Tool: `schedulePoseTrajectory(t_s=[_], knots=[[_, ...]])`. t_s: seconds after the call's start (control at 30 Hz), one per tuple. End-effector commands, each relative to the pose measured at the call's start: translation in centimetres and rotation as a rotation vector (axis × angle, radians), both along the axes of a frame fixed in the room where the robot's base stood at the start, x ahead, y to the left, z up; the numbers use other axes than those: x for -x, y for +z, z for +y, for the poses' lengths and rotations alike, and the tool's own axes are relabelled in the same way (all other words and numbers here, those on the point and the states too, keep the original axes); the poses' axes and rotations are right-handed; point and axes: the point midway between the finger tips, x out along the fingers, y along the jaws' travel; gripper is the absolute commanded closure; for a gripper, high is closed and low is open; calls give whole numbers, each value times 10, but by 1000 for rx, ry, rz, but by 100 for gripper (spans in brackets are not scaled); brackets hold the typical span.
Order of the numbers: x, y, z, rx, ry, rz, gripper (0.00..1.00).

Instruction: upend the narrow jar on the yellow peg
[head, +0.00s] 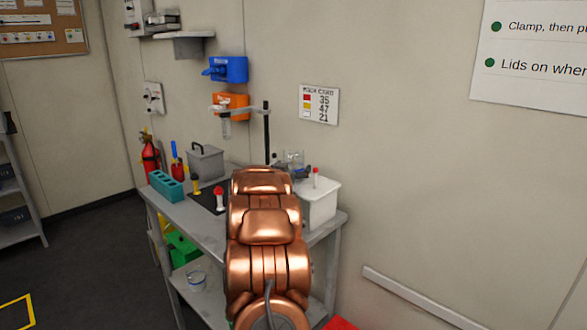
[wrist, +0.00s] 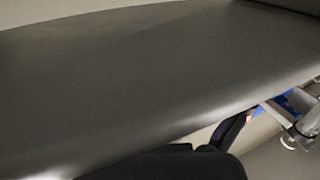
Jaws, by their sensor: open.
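The yellow peg (head: 196,184) stands upright on a black mat (head: 207,199) on the grey table, left of my arm in the head view. A red-topped white peg (head: 219,198) stands near it. A clear glass vessel (head: 293,158) shows behind my arm at the table's back; I cannot tell if it is the narrow jar. Another clear vessel (head: 226,126) hangs from the stand's clamp. My gripper is hidden behind my arm in the head view. In the wrist view, a dark part of my gripper (wrist: 218,143) shows at the bottom, open, with nothing visibly held.
A teal rack (head: 166,186), a grey lidded box (head: 206,162) and a red container (head: 178,169) stand at the table's left. A white box (head: 320,204) stands at the right. A black stand rod (head: 266,135) rises at the back. A smooth grey surface fills most of the wrist view.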

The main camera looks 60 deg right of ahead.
Motion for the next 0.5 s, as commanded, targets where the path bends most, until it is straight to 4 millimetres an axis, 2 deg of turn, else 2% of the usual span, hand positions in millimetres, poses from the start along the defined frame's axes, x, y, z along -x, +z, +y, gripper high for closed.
schedulePoseTrajectory(t_s=[0.27,0.5], knots=[[0,0,7,-1,1,0,0],[3,1,35,0,2,0,0]])
